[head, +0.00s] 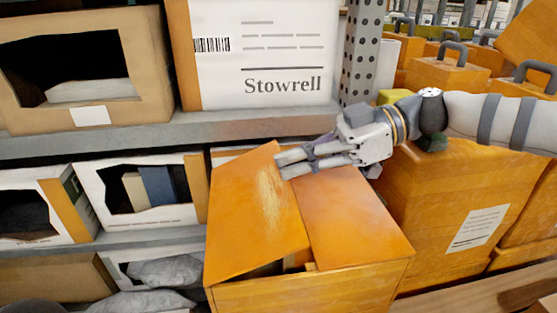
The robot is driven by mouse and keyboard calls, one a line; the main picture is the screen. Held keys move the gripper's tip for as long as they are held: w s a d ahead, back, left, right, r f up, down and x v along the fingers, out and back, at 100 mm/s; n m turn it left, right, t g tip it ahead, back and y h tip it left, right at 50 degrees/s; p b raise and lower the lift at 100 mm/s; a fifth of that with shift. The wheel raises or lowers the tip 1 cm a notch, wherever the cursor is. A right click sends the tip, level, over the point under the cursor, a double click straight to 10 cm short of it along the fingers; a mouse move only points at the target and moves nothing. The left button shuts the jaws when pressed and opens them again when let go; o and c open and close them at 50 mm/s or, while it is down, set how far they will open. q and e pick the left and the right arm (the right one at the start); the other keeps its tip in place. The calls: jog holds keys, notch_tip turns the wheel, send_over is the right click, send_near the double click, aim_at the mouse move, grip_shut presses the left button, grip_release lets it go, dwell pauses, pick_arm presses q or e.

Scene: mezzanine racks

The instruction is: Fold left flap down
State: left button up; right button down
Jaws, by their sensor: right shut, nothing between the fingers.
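An orange box (315,293) stands at the lower middle of the head view. Its left flap (250,225) is tilted up, with a pale scuffed patch on it, and a dark gap shows under its near edge. The right flap (358,215) lies lower and nearly flat over the box. My right gripper (279,165) comes in from the right, shut and empty. Its fingertips are at the upper right edge of the left flap; I cannot tell whether they touch it. My left gripper is not in view.
Grey shelves (150,140) with open cartons stand behind and to the left. A white-labelled Stowrell box (265,55) sits on the upper shelf. A large orange box (440,210) stands close on the right, under my right arm. A perforated post (361,50) rises behind.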

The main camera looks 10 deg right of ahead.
jog(key=shift+d+f+b, duration=0.35)
jog(key=shift+f+b, duration=0.05)
jog(key=shift+f, duration=0.2)
jog(key=shift+d+f+b, duration=0.3)
jog(key=shift+f+b, duration=0.05)
jog(key=shift+f, duration=0.25)
